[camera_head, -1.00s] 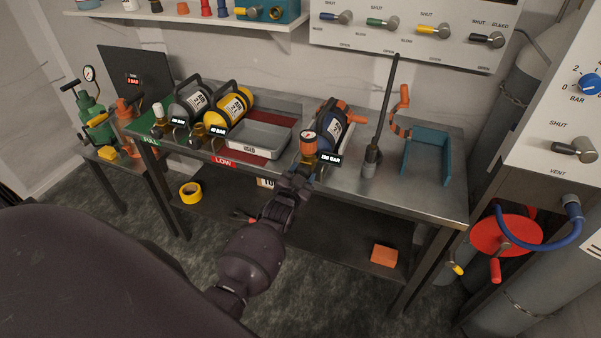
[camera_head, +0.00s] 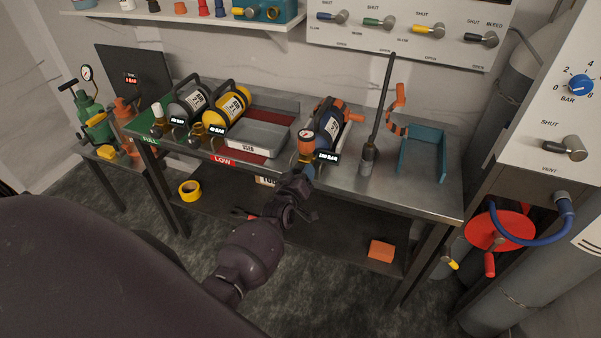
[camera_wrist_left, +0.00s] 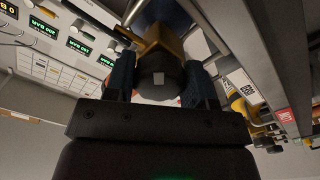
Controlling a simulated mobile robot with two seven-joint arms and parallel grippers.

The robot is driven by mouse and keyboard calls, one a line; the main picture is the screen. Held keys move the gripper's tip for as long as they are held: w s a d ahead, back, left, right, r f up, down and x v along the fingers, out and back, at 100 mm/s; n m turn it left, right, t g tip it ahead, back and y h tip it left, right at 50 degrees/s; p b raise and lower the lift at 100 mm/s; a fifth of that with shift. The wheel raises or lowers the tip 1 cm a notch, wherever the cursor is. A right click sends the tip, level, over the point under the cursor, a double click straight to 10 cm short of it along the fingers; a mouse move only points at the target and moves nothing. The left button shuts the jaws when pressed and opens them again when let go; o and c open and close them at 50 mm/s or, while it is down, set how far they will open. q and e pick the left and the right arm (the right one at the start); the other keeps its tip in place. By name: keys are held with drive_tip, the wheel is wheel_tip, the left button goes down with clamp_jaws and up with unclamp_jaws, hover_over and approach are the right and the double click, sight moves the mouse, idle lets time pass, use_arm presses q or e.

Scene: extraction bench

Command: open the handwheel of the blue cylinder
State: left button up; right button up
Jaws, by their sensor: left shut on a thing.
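The blue cylinder (camera_head: 325,124) lies on the metal bench, its front end towards me. An orange-and-white gauge (camera_head: 306,138) and a black pressure tag (camera_head: 327,157) stand at its front. My left gripper (camera_head: 302,178) is at the bench's front edge, just below the gauge, and hides the handwheel in the head view. In the left wrist view, the blue fingers of my left gripper (camera_wrist_left: 160,84) are shut on both sides of the black handwheel (camera_wrist_left: 158,78). The brass valve body (camera_wrist_left: 162,40) shows behind it. My right gripper is not in view.
A grey cylinder (camera_head: 188,101), a yellow cylinder (camera_head: 229,103) and a grey tray (camera_head: 254,148) are left of the blue one. A tall dark rod (camera_head: 379,105) and a teal holder (camera_head: 428,146) stand to its right. The bench edge (camera_head: 400,207) is close to my arm.

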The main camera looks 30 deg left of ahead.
use_arm(q)
drive_tip(key=n, duration=0.3)
drive_tip(key=shift+n, duration=1.3)
drive_tip(key=shift+d+n+b, duration=0.1)
drive_tip(key=shift+n+b, duration=0.25)
drive_tip(key=shift+n, duration=0.75)
drive_tip(key=shift+r+n, duration=0.1)
drive_tip(key=shift+n, duration=0.7)
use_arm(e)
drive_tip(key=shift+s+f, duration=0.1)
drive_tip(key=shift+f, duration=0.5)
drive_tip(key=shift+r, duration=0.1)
use_arm(q)
drive_tip(key=o, duration=0.9)
drive_tip(key=shift+o, duration=0.2)
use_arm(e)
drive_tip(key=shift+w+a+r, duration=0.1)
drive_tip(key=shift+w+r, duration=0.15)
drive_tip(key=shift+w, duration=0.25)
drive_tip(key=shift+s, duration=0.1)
